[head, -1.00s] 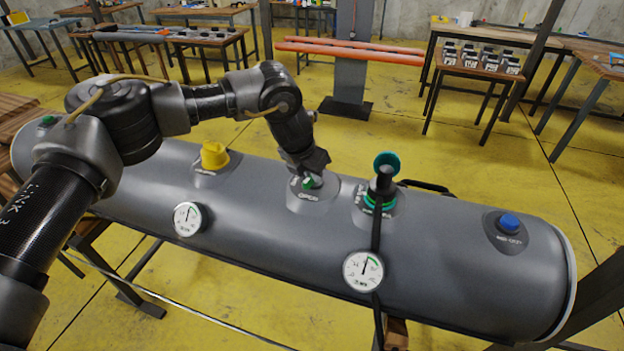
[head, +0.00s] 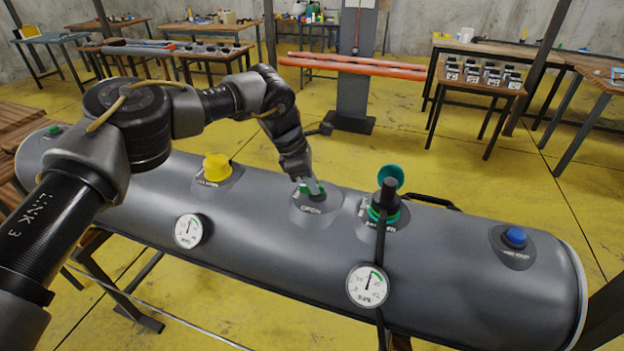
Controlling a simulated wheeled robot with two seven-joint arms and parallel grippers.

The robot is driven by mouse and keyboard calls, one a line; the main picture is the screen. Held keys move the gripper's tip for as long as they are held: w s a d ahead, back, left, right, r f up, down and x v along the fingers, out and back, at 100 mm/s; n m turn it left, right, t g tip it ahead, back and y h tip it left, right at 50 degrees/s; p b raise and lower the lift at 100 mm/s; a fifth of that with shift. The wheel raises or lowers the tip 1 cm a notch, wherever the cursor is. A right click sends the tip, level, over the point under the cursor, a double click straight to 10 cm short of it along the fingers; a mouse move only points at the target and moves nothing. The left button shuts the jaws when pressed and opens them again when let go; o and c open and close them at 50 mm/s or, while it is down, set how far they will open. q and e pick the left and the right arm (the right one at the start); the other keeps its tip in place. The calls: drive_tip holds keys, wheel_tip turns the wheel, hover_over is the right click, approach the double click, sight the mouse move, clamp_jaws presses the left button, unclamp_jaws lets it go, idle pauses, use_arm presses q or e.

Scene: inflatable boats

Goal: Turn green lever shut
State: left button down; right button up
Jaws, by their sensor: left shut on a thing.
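A long grey inflatable tube (head: 270,246) lies across the view on supports. A small green lever (head: 317,188) sits on a dark round patch (head: 312,206) on top of the tube's middle. My left gripper (head: 311,187) points down at the lever and is shut on it; its fingers hide part of the lever. My right gripper is not in view.
A yellow cap (head: 216,168) is left of the lever. A green-ringed valve with a black hose (head: 384,205) and an open teal cap (head: 390,178) is close on the right. A blue cap (head: 515,237) and two gauges (head: 188,231) (head: 367,286) are also on the tube.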

use_arm(q)
drive_tip(key=shift+w+m+g+p, duration=0.15)
drive_tip(key=shift+m+g+p, duration=0.2)
drive_tip(key=shift+m, duration=0.55)
drive_tip(key=shift+w+m+g+p, duration=0.1)
drive_tip(key=shift+m+g+p, duration=0.2)
drive_tip(key=shift+m, duration=0.6)
drive_tip(key=c, duration=1.4)
unclamp_jaws()
drive_tip(key=b+v, duration=0.2)
drive_tip(key=v, duration=0.8)
drive_tip(key=shift+r, duration=0.4)
drive_tip(key=shift+w+a, duration=0.15)
